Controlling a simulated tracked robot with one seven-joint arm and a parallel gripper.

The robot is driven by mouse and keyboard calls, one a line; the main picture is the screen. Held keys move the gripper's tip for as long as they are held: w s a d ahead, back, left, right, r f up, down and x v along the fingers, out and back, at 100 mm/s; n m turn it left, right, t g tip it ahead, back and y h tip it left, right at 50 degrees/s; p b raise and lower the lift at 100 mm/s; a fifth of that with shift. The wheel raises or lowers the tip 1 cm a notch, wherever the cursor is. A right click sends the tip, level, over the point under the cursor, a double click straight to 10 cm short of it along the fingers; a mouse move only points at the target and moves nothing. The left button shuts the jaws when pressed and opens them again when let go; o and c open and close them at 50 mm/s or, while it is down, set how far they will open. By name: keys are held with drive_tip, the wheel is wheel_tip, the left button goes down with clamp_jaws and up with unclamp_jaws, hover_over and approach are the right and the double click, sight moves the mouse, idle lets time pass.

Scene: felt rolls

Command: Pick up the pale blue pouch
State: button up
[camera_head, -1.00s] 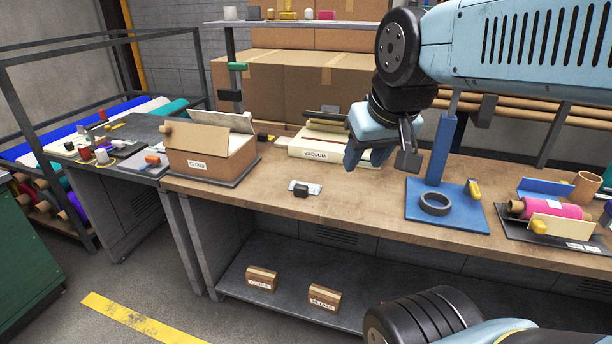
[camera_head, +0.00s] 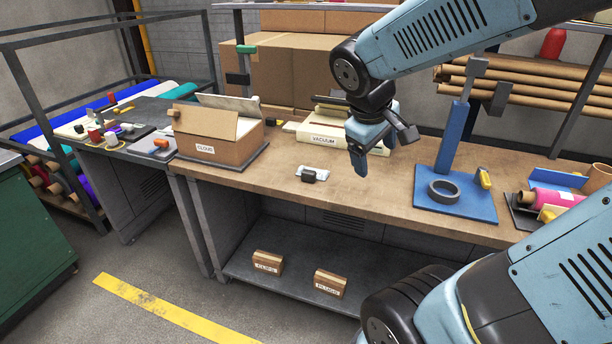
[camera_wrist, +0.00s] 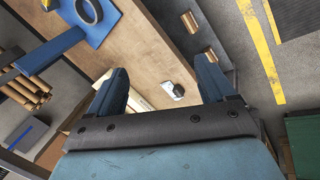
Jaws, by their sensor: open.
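A small pale, whitish-blue flat item (camera_head: 321,169), which looks like the pouch, lies on the wooden bench top (camera_head: 270,195) near its middle. A dark block (camera_head: 308,176) sits at its front edge in the head view. My gripper (camera_head: 376,150) is open and empty, above the bench to the right of the pouch. In the wrist view the pouch (camera_wrist: 177,88) shows beyond the open blue fingers (camera_wrist: 160,78), between them and closer to the right one. Nothing is between the fingers.
A cardboard box marked CLOTH (camera_head: 215,150) stands left of the pouch, and a cream VACUUM box (camera_head: 318,138) behind it. A blue stand (camera_head: 455,205) with a dark ring (camera_head: 443,190) is to the right. The bench is clear around the pouch.

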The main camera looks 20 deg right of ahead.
drive_tip(key=w+d+f+n+h, duration=0.1)
drive_tip(key=w+f+n+h, duration=0.3)
drive_tip(key=w+f+n, duration=0.15)
drive_tip(key=n+t, duration=0.8)
drive_tip(key=n, duration=1.1)
approach(307, 175)
drive_tip(key=x, duration=0.4)
drive_tip(key=shift+w+d+f, duration=0.15)
drive_tip(key=shift+d+f, duration=0.1)
drive_tip(key=shift+f, duration=0.15)
drive_tip(key=shift+x, duration=2.85)
drive_tip(key=shift+w+r, duration=0.1)
drive_tip(key=shift+r, duration=0.1)
drive_tip(key=shift+c, duration=0.4)
drive_tip(key=shift+a, duration=0.1)
drive_tip(key=c, duration=1.2)
